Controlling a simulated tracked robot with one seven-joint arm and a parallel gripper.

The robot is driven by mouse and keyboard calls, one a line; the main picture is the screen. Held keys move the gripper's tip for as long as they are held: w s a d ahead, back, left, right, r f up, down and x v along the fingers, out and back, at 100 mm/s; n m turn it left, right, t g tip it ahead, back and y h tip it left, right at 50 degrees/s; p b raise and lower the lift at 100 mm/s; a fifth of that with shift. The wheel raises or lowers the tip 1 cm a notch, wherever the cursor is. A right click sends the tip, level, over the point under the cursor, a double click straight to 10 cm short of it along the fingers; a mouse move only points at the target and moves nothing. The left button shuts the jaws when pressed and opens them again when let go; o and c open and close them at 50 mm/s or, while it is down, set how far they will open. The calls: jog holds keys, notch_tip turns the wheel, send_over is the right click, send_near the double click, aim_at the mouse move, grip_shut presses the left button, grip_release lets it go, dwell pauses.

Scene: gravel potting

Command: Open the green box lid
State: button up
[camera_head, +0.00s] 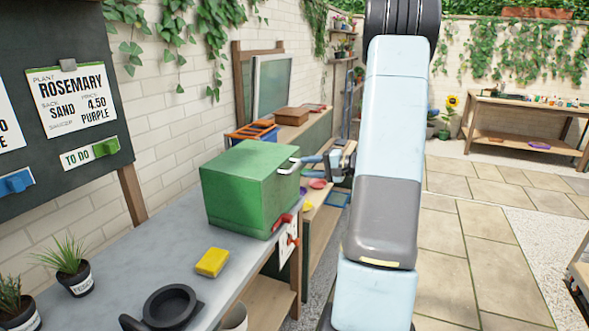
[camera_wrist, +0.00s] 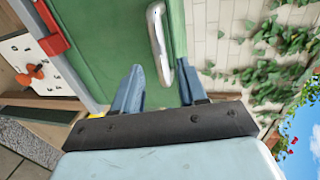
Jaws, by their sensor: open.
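The green box (camera_head: 240,190) stands on the grey worktop with its lid (camera_head: 245,160) down. A silver bar handle (camera_head: 289,166) sits on the upper part of the side facing my arm. In the wrist view the handle (camera_wrist: 157,40) reaches between the two fingers of my gripper (camera_wrist: 160,67), nearer the right one. Whether a finger touches the handle cannot be told.
On the worktop (camera_head: 130,245) are a yellow sponge-like block (camera_head: 212,262), a black round dish (camera_head: 170,306) and potted plants (camera_head: 72,268). An orange crate (camera_head: 254,132) stands behind the box. A paved aisle (camera_head: 465,240) lies open to the right.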

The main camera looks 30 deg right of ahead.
aim_at(295, 168)
jog(key=shift+x, duration=2.9)
jog(key=shift+c, duration=0.4)
grip_shut()
jog(key=shift+s, duration=0.1)
